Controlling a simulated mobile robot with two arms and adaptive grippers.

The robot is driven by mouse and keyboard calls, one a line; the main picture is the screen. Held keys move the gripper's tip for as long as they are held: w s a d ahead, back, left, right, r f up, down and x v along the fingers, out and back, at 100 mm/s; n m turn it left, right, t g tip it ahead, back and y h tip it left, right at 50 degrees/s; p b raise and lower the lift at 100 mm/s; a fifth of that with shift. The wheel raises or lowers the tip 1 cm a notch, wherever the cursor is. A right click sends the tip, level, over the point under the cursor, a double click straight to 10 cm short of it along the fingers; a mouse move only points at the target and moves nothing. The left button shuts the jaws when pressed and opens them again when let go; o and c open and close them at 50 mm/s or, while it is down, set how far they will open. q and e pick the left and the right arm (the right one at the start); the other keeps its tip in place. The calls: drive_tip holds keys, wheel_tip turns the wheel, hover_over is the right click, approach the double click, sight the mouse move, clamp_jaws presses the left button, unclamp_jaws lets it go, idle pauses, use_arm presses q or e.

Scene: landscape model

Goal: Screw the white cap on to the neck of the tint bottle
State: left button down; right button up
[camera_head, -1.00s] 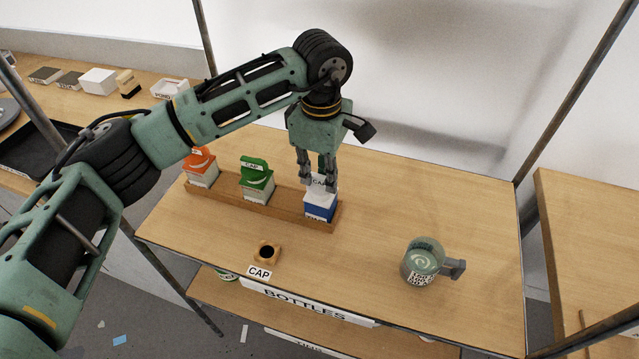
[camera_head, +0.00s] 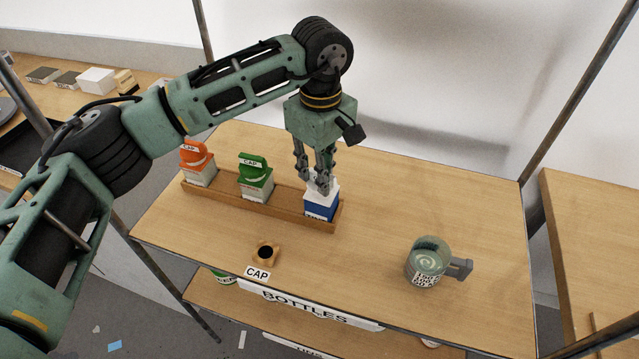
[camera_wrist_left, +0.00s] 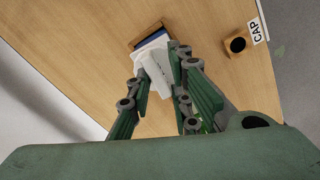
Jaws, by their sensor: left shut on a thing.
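The tint bottle (camera_head: 321,208), blue below and white at the top, stands upright in the right end of the wooden rack (camera_head: 262,201). My left gripper (camera_head: 318,184) points down from above and is shut on the white cap at the bottle's top. In the left wrist view the white cap (camera_wrist_left: 158,72) lies between the fingers, with a blue strip of the bottle (camera_wrist_left: 150,41) behind it. The fingers hide the neck, so I cannot tell how far the cap is seated. My right gripper is not in view.
A wooden cap holder (camera_head: 265,252) with a dark hole is near the front edge. A mug (camera_head: 427,262) stands at the right. The table between is clear.

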use_arm(q)
drive_tip(key=shift+s+d+f+m, duration=0.15)
drive_tip(key=shift+s+f+m, duration=0.15)
drive_tip(key=shift+m, duration=0.4)
drive_tip(key=c, duration=1.5)
unclamp_jaws()
drive_tip(key=shift+w+d, duration=0.2)
drive_tip(key=shift+o, duration=0.2)
drive_tip(key=shift+w+a+r, duration=0.1)
drive_tip(key=shift+r, duration=0.05)
drive_tip(key=shift+r, duration=0.5)
drive_tip(key=shift+r+p, duration=2.25)
drive_tip(key=shift+r, duration=1.85)
drive_tip(key=shift+f, duration=0.1)
